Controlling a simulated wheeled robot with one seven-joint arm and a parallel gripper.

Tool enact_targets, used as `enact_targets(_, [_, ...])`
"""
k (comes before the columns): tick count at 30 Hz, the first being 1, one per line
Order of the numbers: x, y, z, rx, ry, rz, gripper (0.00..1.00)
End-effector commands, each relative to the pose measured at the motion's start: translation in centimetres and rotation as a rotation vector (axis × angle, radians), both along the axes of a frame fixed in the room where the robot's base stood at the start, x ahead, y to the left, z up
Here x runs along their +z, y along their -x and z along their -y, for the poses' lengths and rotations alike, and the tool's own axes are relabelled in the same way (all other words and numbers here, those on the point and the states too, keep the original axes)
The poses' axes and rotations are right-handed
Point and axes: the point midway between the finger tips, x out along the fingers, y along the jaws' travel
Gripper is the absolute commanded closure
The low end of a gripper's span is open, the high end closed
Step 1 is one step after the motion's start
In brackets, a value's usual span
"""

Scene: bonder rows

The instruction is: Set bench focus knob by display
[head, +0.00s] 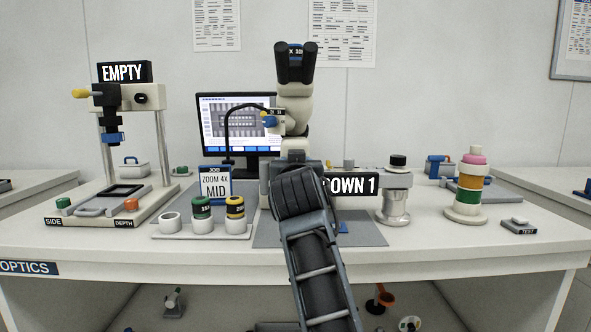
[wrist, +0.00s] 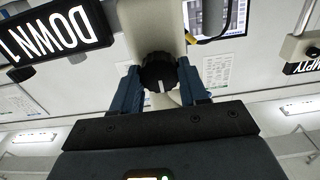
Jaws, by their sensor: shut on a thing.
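The black focus knob (wrist: 158,73) shows in the wrist view, with a white index line on its face. My gripper (wrist: 160,80) is shut on it, one blue finger on each side. The knob sits on the cream microscope stand (wrist: 152,22). In the head view the microscope (head: 295,102) stands mid-bench, and my arm hides the knob and fingertips. The black display beside it (head: 352,185) reads "OWN 1" past my arm. In the wrist view the display (wrist: 52,38) appears upside down and reads "DOWN 1".
A sign (head: 215,186) reads "ZOOM 4X MID". A tray (head: 190,234) with capped pots stands left of my arm. A stand (head: 160,140) with an "EMPTY" sign is at far left. A ring stack (head: 467,190) and a metal post (head: 397,200) stand at right.

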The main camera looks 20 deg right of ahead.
Motion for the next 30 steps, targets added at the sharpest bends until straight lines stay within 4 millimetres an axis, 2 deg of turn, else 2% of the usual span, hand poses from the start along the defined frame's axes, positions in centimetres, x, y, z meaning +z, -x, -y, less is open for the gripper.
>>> enact_targets(14, [-0.27,-0.02,0.06,-0.001,-0.016,-0.001,0.87])
enact_targets(15, [-0.27,-0.03,0.05,-0.001,-0.016,-0.001,0.55])
enact_targets(23, [-0.13,-0.01,0.03,-0.001,-0.014,0.001,0.31])
enact_targets(30, [-0.07,0.10,-0.04,0.000,-0.014,0.002,0.31])
